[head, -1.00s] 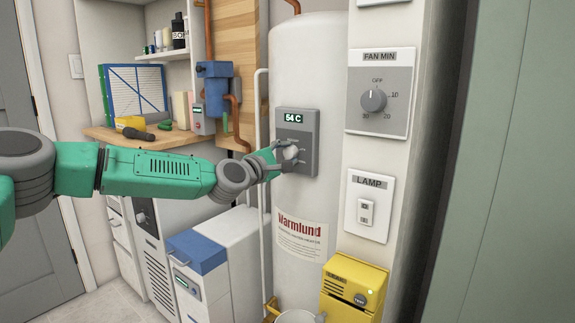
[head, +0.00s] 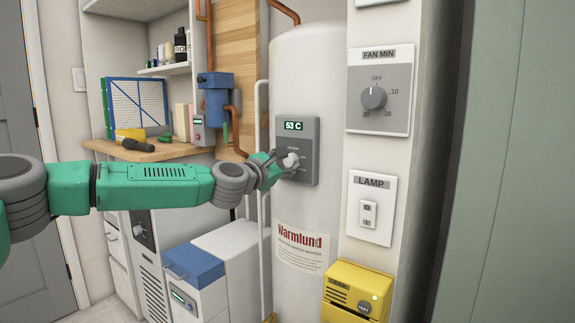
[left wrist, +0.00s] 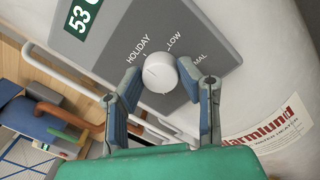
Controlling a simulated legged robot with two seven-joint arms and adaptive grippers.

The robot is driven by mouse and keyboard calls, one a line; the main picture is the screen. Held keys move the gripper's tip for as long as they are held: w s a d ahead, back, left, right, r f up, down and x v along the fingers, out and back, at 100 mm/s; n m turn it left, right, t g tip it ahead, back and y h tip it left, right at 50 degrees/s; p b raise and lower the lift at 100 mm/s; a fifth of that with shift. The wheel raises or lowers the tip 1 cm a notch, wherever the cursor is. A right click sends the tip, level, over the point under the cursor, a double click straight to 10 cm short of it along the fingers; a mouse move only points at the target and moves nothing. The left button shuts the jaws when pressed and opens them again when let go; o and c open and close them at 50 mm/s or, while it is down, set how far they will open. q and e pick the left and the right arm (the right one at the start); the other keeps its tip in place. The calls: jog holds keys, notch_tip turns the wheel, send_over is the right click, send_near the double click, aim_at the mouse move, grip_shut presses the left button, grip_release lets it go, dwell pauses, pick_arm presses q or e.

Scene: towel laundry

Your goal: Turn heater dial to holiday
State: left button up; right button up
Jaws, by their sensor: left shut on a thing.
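The heater's control panel (head: 309,140) is a grey plate on the white tank, with a display reading 53 C. Its round white dial (left wrist: 160,73) shows between the fingers in the left wrist view, and in the head view (head: 291,160) it is partly covered. HOLIDAY is printed at the dial's upper left in the left wrist view, LOW at its upper right, and a partly hidden word ending in MAL at its right. A small mark shows on the dial face, but I cannot tell which label it points to. My left gripper (head: 284,161) is shut on the dial.
The white water heater tank (head: 305,75) carries a Warmlund label. To its right are a fan dial (head: 373,98), a lamp switch (head: 369,214) and a yellow leak box (head: 354,291). Pipes and a blue pump (head: 217,95) stand left, beside a wooden counter (head: 170,153).

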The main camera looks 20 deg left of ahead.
pick_arm(q)
jog(key=shift+a+f, duration=0.2)
jog(key=shift+f, duration=0.05)
jog(key=o, duration=1)
jog(key=shift+o, duration=0.7)
jog(key=shift+w, duration=0.15)
jog(key=shift+a, duration=0.1)
jog(key=shift+s, duration=0.65)
jog(key=v, duration=1)
jog(key=shift+s+a, duration=0.3)
jog(key=shift+a, duration=0.05)
jog(key=shift+f, duration=0.15)
